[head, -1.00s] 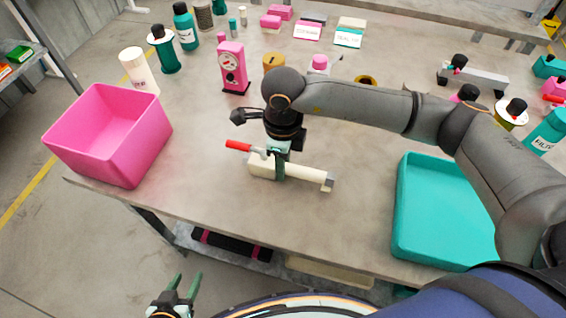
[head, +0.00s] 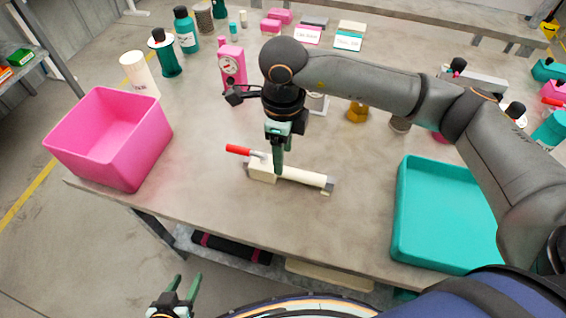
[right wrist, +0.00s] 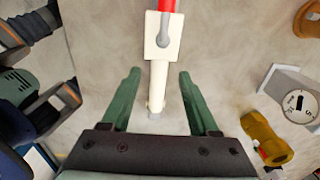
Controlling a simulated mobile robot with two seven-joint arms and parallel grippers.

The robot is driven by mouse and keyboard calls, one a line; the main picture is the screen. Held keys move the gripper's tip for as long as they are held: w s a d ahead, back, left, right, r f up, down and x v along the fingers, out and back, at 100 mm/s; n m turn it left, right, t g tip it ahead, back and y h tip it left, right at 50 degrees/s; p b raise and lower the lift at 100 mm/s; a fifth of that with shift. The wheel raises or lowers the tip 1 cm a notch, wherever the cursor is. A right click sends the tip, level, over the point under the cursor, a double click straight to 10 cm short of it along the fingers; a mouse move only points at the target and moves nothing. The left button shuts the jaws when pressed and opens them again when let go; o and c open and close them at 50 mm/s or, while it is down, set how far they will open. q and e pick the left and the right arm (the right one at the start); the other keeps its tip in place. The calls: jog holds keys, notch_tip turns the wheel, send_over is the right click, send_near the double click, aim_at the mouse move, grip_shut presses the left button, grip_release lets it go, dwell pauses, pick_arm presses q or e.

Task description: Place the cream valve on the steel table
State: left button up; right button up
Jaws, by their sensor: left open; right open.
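The cream valve (head: 300,176) lies on the steel table (head: 215,205) near its front middle. It has a cream block body, a red lever handle (head: 238,150) and a grey end. My right gripper (head: 279,170) is open above the valve, pointing down. In the right wrist view the valve (right wrist: 158,75) runs between the spread green fingers of the right gripper (right wrist: 158,98), apart from both. My left gripper (head: 183,288) is open and empty, low in front of the table's front edge.
A pink bin (head: 112,135) stands at the table's left and a teal tray (head: 445,215) at the right. Bottles, a pink gauge block (head: 232,68) and other parts stand towards the back. The table around the valve is clear.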

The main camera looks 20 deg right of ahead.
notch_tip(320, 180, up, 6)
jog(key=shift+r, duration=0.2)
dwell(1.0)
